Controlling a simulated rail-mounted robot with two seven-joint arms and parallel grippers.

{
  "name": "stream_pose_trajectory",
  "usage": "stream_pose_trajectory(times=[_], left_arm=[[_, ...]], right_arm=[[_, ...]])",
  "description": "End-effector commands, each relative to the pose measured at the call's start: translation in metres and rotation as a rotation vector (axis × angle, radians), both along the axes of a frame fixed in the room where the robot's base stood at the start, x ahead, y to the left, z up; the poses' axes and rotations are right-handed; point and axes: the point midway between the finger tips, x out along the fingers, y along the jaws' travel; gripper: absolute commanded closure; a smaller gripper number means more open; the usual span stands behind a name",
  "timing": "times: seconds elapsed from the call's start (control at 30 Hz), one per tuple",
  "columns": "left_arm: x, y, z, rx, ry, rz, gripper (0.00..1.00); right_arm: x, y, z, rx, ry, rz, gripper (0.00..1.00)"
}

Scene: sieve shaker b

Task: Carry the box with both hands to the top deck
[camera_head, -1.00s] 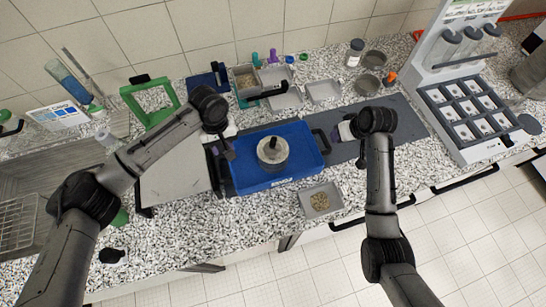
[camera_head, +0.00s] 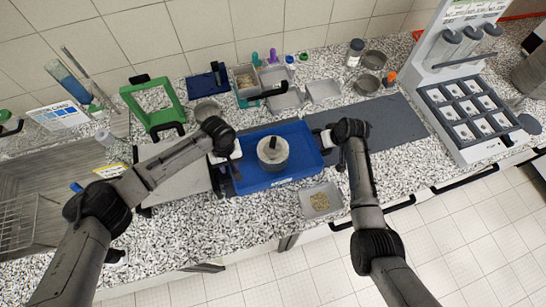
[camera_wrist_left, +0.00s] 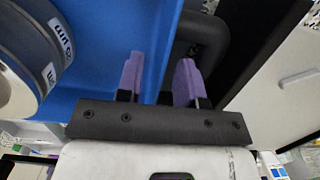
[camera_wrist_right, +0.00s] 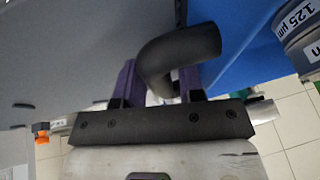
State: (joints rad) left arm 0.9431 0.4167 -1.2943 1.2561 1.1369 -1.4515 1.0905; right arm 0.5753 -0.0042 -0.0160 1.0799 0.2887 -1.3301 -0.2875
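The blue box (camera_head: 265,184) lies flat on the counter and holds a round sieve stack (camera_head: 272,152). It has a black handle at each end. My left gripper (camera_head: 234,156) is at the box's left end; in the left wrist view its purple fingers (camera_wrist_left: 157,82) are apart, with the left handle (camera_wrist_left: 207,38) just beyond them. My right gripper (camera_head: 328,140) is at the right end; in the right wrist view its fingers (camera_wrist_right: 160,85) are apart, with the curved right handle (camera_wrist_right: 180,52) at and partly between them. I cannot tell which surface is the top deck.
A small tray of grains (camera_head: 320,201) sits in front of the box. A green frame (camera_head: 152,106) and a round pan (camera_head: 207,111) stand behind left. A grey mat (camera_head: 390,128) lies clear to the right, before a white rack (camera_head: 470,110).

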Motion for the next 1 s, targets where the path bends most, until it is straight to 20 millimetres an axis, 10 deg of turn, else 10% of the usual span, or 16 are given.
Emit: stream_pose_trajectory(times=[0.2,0.57,1.0], left_arm=[[0.0000,-0.0002,0.0000,0.000,0.000,0.000,0.68],[0.0001,-0.0002,0.0002,0.000,0.000,0.000,1.00],[0.0006,-0.0003,0.0021,-0.001,-0.001,-0.001,1.00]], right_arm=[[0.0001,0.0001,0.0003,0.000,0.000,0.000,0.66],[0.0001,0.0001,0.0004,0.000,0.000,0.000,1.00],[0.0007,0.0002,0.0025,0.001,-0.003,-0.001,1.00]])
